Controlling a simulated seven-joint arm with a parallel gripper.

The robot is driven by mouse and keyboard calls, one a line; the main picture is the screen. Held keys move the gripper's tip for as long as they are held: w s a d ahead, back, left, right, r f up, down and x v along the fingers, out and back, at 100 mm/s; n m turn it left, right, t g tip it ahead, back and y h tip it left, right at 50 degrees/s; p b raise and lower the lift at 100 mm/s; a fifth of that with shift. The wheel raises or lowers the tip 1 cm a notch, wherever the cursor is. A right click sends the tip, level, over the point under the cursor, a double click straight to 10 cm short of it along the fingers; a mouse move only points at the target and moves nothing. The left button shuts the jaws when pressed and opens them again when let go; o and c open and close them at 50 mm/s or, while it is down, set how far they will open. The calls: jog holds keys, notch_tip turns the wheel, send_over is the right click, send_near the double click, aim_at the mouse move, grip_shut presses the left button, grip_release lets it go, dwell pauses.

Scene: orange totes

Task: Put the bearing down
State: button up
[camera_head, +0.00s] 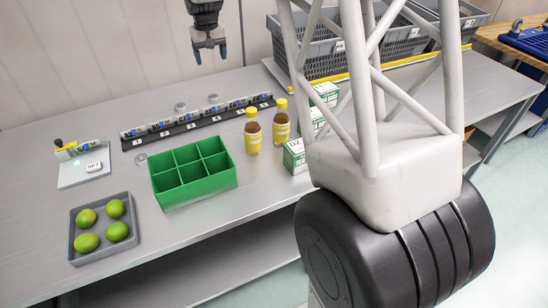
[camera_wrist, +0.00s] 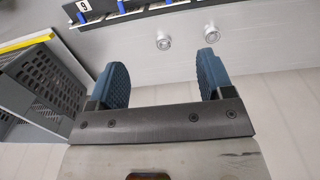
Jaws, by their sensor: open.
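My gripper (camera_head: 210,54) is open and empty, high above the back of the table in the head view. Its two blue fingers stand wide apart in the wrist view (camera_wrist: 163,72). Small silver rings that look like bearings lie on the table: one (camera_head: 180,107) and another (camera_head: 213,98) behind the label rack, and a third ring (camera_head: 141,158) in front of the rack, left of the green box. Two rings also show in the wrist view, one between the fingers (camera_wrist: 163,43) and one by the right finger (camera_wrist: 211,35). None touches my gripper.
A label rack (camera_head: 190,126) runs along the table. The green divided box (camera_head: 190,190), a grey tray (camera_head: 75,255) with limes, two yellow-capped bottles (camera_head: 253,135) and several cartons (camera_head: 294,157) stand in front. Grey crates (camera_head: 325,62) stand back right.

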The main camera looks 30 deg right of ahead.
jog(key=s+a+r+t, duration=0.1)
jog(key=s+r, duration=0.3)
jog(key=s, duration=0.9)
jog(key=s+a+r, duration=0.1)
jog(key=s+r, duration=0.2)
jog(key=s, duration=1.1)
jog(key=s+f, duration=0.2)
jog(key=s, duration=1)
jog(key=s+f+t, duration=0.1)
jog(key=s+f, duration=0.2)
jog(key=s, duration=0.9)
jog(key=shift+s+a+f, duration=0.2)
jog(key=shift+a+f, duration=0.1)
jog(key=shift+a, duration=0.15)
jog(key=shift+o, duration=0.4)
jog(key=shift+w, duration=0.1)
